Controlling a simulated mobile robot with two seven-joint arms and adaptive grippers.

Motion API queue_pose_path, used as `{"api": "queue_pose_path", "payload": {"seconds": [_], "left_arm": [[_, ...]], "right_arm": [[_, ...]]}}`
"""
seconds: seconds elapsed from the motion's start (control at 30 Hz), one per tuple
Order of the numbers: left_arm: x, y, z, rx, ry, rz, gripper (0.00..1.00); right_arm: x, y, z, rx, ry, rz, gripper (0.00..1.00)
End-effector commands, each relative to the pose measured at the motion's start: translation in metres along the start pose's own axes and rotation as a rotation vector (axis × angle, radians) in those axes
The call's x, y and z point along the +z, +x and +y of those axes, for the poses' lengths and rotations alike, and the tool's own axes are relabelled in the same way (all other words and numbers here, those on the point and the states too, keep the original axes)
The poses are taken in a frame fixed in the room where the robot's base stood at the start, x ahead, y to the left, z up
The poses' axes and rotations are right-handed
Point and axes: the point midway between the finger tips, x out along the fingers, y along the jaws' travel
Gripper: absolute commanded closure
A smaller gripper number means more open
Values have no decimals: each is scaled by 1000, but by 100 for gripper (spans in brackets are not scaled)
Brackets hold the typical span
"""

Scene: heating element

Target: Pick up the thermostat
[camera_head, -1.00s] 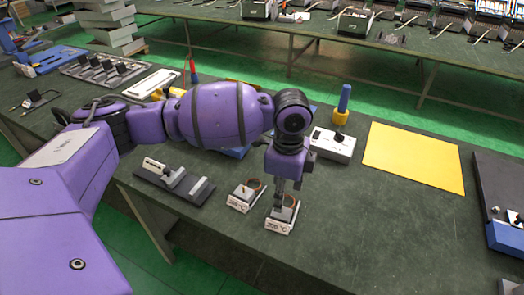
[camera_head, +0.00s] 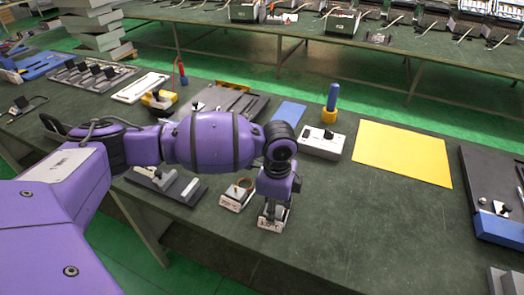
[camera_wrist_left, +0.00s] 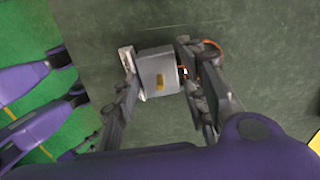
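Two small grey thermostat-like units with white °C labels and a brown ring stand near the table's front edge. My left gripper (camera_head: 272,206) reaches down over the right unit (camera_head: 270,224) and hides most of it. In the left wrist view the unit's grey block (camera_wrist_left: 158,74) sits between the fingers of the left gripper (camera_wrist_left: 158,88). The fingers are spread on either side of it, and a small gap shows beside the block. The other unit (camera_head: 236,198) stands just to the left. My right gripper is not in view.
A grey bar-shaped device (camera_head: 166,185) lies left of the units. A yellow sheet (camera_head: 404,152) lies to the right. The table's front right is mostly clear.

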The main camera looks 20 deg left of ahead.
Motion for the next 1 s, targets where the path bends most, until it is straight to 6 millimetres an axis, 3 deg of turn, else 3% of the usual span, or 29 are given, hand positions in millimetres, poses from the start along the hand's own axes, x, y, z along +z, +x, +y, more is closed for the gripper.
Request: {"api": "queue_pose_path", "payload": {"seconds": [0.03,0.23,0.63,0.8,1.0], "left_arm": [[0,-1,-1,-2,1,0,72],[0,-2,-1,-3,0,1,96],[0,-12,-2,-5,0,1,96],[-1,-35,-2,-7,0,2,96],[-9,-75,30,-10,5,3,96]], "right_arm": [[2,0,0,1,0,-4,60],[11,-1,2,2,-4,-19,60],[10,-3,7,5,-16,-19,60],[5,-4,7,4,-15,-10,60],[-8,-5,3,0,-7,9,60]]}}
